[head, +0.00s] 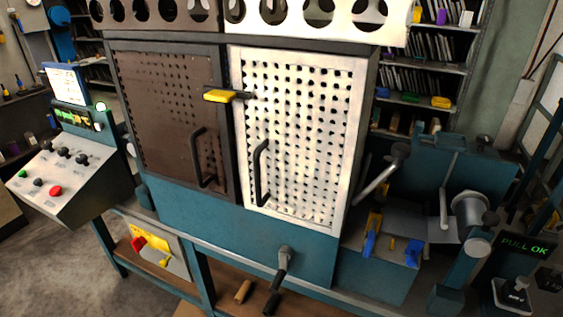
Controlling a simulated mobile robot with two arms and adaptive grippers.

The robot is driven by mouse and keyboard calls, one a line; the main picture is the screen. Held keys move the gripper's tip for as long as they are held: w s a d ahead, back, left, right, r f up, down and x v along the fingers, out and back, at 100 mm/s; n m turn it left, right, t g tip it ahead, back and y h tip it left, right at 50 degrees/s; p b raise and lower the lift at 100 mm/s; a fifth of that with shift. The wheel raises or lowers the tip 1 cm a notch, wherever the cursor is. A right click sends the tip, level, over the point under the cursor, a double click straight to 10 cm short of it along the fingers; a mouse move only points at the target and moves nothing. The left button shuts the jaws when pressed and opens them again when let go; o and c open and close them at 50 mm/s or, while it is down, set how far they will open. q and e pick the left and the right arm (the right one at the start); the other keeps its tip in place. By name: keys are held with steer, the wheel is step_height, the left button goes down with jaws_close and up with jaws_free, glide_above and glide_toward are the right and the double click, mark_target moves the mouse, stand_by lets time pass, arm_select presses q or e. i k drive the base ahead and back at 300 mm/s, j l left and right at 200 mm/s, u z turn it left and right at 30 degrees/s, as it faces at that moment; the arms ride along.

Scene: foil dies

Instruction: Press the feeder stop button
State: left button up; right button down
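A sloped grey control panel (75,182) stands at the left. It carries a red round button (56,191), a green round button (22,173), another dark button near them, and several black knobs (63,152). I cannot read any label that says which is the feeder stop button. The red button is uncovered and nothing touches it. Neither of my grippers shows in the head view.
A teal cabinet with two perforated doors (300,130) fills the middle, with black handles and a yellow latch (220,96). A crank (282,262) sticks out below. Machinery with levers and a "PULL OK" display (525,245) stands at the right. Floor shows at lower left.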

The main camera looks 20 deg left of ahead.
mark_target(56, 191)
steer(key=u, duration=2.05)
